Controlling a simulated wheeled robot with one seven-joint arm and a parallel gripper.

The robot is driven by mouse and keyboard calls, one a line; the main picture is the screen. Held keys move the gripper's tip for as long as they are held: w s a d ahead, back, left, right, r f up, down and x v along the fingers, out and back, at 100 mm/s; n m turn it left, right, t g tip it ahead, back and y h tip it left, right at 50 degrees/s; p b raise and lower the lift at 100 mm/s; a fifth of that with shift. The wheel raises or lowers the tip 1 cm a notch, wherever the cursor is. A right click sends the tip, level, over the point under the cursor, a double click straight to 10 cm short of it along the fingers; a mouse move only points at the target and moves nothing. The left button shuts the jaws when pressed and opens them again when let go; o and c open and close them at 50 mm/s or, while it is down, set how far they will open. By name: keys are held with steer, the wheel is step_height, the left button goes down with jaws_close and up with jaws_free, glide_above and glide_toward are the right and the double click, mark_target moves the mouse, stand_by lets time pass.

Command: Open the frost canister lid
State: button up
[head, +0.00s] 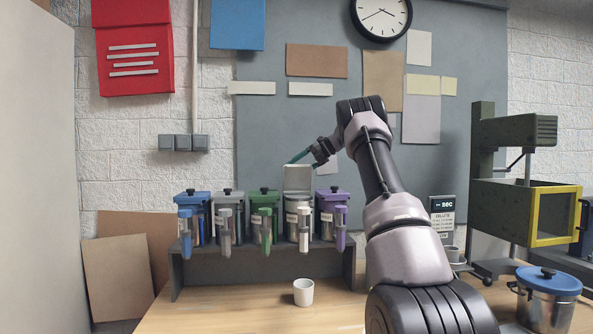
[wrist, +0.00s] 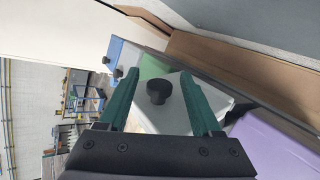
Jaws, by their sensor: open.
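The frost canister appears to be the pale white one (head: 292,207), fourth from left on the grey rack; its label is too small to read. Its whitish lid (head: 298,178) stands raised, roughly upright, above the canister. My gripper (head: 289,162) is at the top of this lid, with its teal fingers pointing left. In the wrist view, the lid's black knob (wrist: 158,91) sits between my open fingers, with a gap on both sides. The pale lid surface (wrist: 165,117) shows around the knob. The knob is not visible in the head view.
Canisters with blue (head: 192,198), grey (head: 228,198), green (head: 264,196) and purple (head: 332,195) lids, all closed, share the rack (head: 215,267). A white cup (head: 303,292) stands on the wooden table. A blue-lidded pot (head: 546,300) and a green machine (head: 520,200) are at right.

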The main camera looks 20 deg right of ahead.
steer(key=v, duration=1)
steer(key=shift+d, duration=0.25)
steer(key=shift+s+r, duration=0.1)
steer(key=s+a+r+n+h, duration=0.25)
steer(key=s+a+n, duration=0.45)
steer(key=s, duration=0.4)
steer(key=s+a+r+n+h, duration=0.2)
steer(key=s+a+r+n, duration=0.1)
steer(key=s+a+n, duration=0.6)
steer(key=s+a+f+n+h, duration=0.1)
steer(key=s+f+n, duration=0.3)
steer(key=s, duration=0.4)
steer(key=s+a+f+n+t+h, duration=0.1)
steer(key=s+a+f+n, duration=0.1)
steer(key=s+f+n, duration=0.3)
steer(key=s+a+f+n+t+h, duration=0.1)
steer(key=s+a+f+n, duration=0.1)
steer(key=s+f+n, duration=0.2)
steer(key=s+n, duration=0.3)
steer(key=s, duration=0.5)
steer(key=shift+s+f+h, duration=0.15)
steer(key=shift+f+h, duration=0.1)
steer(key=shift+h, duration=0.1)
